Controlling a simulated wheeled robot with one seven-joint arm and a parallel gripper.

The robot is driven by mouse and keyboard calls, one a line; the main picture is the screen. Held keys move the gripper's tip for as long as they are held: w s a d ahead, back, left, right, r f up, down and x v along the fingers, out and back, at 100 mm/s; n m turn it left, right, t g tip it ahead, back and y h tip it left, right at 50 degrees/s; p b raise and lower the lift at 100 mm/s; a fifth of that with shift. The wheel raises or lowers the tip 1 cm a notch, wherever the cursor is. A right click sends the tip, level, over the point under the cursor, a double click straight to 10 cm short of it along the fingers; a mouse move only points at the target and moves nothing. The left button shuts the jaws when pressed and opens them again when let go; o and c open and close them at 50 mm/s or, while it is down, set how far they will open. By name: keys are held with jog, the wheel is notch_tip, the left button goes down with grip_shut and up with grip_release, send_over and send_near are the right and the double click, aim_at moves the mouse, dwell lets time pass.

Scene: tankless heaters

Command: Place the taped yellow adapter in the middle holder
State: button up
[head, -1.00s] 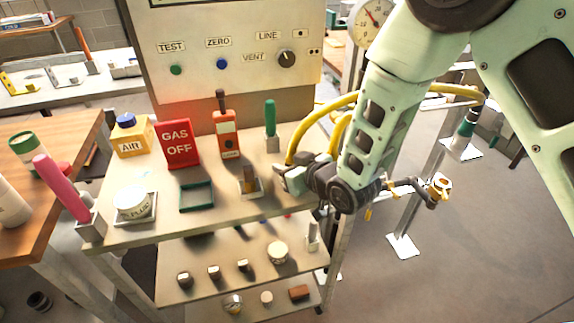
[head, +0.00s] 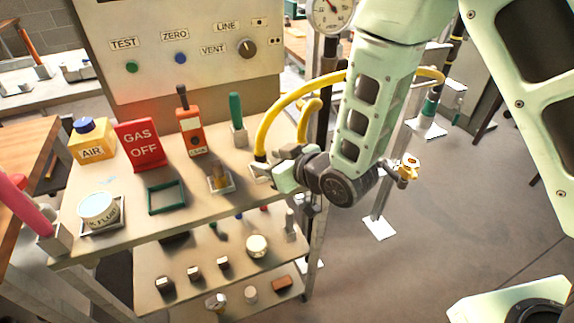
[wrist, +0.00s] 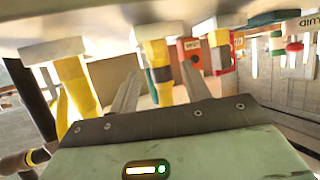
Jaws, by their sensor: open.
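In the wrist view, a yellow piece with a dark band (wrist: 160,75), apparently the taped adapter, shows beyond and between my open fingers. A pale block (wrist: 160,31) is at its base. Another yellow piece (wrist: 75,85) shows at left by another pale block (wrist: 52,50). I cannot tell which holder is the middle one.
On the cart top (head: 130,225) are a green frame (head: 167,197), white tub (head: 97,208), red GAS OFF sign (head: 139,146), yellow AIR bottle (head: 91,142), orange-red device (head: 190,130) and green-handled tool (head: 236,112). A yellow hose (head: 268,115) arches behind my gripper. Small items fill lower shelves.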

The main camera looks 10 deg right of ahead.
jog(key=s+d+r+g+h, duration=0.2)
jog(key=s+d+r+g, duration=0.1)
jog(key=s, duration=0.5)
jog(key=s+d+r+g+h, duration=0.3)
jog(key=s+d+g, duration=0.1)
jog(key=s, duration=0.5)
jog(key=s+d+r+g+h, duration=0.3)
jog(key=s+d, duration=0.1)
jog(key=s, duration=0.5)
jog(key=shift+s+r+g, duration=0.25)
jog(key=shift+r+g, duration=0.05)
jog(key=shift+r, duration=0.1)
jog(key=shift+d, duration=0.1)
notch_tip(320, 180, up, 2)
jog(key=shift+r+p, duration=0.1)
jog(key=shift+p, duration=1.15)
